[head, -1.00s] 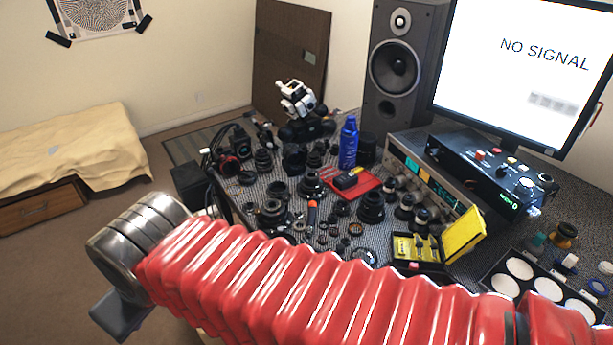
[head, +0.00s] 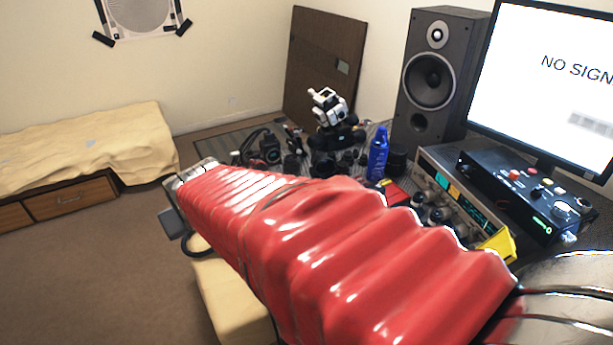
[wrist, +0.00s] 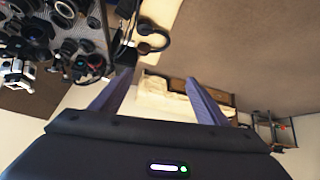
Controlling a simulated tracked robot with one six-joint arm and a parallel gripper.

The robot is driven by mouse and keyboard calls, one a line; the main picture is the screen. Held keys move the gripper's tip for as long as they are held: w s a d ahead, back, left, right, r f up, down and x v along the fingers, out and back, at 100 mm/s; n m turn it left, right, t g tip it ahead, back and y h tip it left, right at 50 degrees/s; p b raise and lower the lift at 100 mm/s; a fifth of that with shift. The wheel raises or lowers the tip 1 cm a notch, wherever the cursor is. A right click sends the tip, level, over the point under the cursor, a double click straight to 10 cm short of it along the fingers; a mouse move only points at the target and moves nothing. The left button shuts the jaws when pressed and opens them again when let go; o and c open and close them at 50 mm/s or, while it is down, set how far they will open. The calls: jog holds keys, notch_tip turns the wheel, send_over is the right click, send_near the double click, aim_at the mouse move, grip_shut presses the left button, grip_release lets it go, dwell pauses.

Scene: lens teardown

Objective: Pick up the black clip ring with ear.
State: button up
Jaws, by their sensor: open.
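I cannot make out the black clip ring with ear in either view. In the head view my red-sleeved arm hides most of the table where the small parts lie. My gripper (wrist: 160,78) shows in the wrist view with its two fingers wide apart and nothing between them. It points past the table edge toward the floor and bed, and the table's lens parts (wrist: 80,65) are off to the upper left, apart from the fingers.
A blue spray can (head: 377,153), a black speaker (head: 433,85), a monitor (head: 545,80) and a control box (head: 525,195) stand at the right. A white and black device (head: 328,108) is at the back. Headphones (wrist: 152,36) hang near the table edge. Open floor (head: 90,270) lies left.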

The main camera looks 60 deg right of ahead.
jog(key=w+d+f+m+h, duration=0.15)
jog(key=d+f, duration=0.25)
jog(key=d, duration=0.9)
jog(key=d+f+m+h, duration=0.2)
jog(key=d+f+h, duration=0.15)
jog(key=d, duration=0.85)
jog(key=s+d+f+m+h, duration=0.1)
jog(key=s+d+f+m, duration=0.1)
jog(key=s+d+f, duration=0.4)
jog(key=s+d+f+m+h, duration=0.1)
jog(key=s+d+f, duration=0.5)
jog(key=d, duration=0.7)
jog(key=s+m, duration=0.1)
jog(key=s, duration=0.1)
jog(key=shift+s+d+f+h, duration=0.15)
jog(key=shift+s+d+h, duration=0.2)
jog(key=shift+s+h, duration=0.05)
jog(key=shift+w+d, duration=0.1)
jog(key=x, duration=0.8)
jog(key=shift+w, duration=0.2)
jog(key=shift+d, duration=0.1)
